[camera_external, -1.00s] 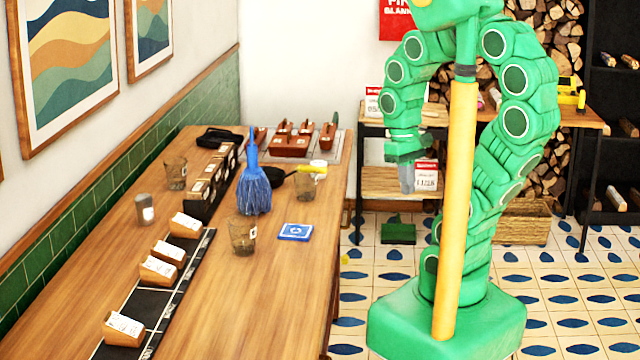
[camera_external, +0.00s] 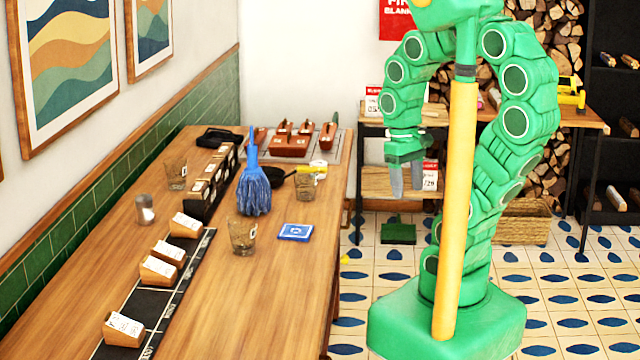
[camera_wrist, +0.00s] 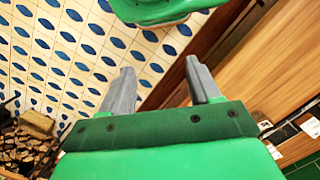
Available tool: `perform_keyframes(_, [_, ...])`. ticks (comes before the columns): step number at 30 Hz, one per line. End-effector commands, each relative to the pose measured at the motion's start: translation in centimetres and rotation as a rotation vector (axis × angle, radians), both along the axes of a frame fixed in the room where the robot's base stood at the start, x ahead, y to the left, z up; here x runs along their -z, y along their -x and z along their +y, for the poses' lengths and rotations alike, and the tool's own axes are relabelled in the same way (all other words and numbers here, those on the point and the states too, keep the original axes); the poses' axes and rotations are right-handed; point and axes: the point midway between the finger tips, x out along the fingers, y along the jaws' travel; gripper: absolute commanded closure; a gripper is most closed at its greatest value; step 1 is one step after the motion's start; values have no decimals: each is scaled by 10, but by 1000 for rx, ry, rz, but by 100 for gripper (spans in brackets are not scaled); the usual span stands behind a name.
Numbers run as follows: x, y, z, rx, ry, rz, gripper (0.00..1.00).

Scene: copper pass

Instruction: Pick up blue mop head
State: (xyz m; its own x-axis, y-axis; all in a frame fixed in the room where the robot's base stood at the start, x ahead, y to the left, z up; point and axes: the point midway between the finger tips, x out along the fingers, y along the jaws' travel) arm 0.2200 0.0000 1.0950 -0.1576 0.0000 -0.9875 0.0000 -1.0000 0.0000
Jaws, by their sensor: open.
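The blue mop head (camera_external: 254,190) stands on the wooden counter with its stringy strands down and its blue socket pointing up. My gripper (camera_external: 406,182) hangs to the right of the counter, over the tiled floor, well apart from the mop head. Its two grey fingers point down and are spread apart with nothing between them. In the wrist view my gripper (camera_wrist: 162,88) is also open and empty, with floor tiles and the counter's edge beyond it. The mop head does not show in the wrist view.
On the counter (camera_external: 230,305), a glass (camera_external: 242,236) and a blue square coaster (camera_external: 296,232) stand in front of the mop head. Wooden label blocks (camera_external: 160,268) line the left. A shelf table stands behind my arm.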

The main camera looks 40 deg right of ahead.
Motion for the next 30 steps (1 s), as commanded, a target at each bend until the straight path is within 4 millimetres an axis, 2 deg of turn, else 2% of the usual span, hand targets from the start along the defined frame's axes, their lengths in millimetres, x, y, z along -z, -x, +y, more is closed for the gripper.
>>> perform_keyframes(9, [1,-2,3,4,-10,0,37])
perform_keyframes(11, [2,-5,9,12,-31,0,37])
perform_keyframes(14, [5,-18,30,39,-104,-2,37])
perform_keyframes(19, [6,-54,83,143,-299,-7,37])
perform_keyframes(24, [-2,-95,130,290,-498,1,37])
perform_keyframes(30, [-19,-151,168,504,-714,30,37])
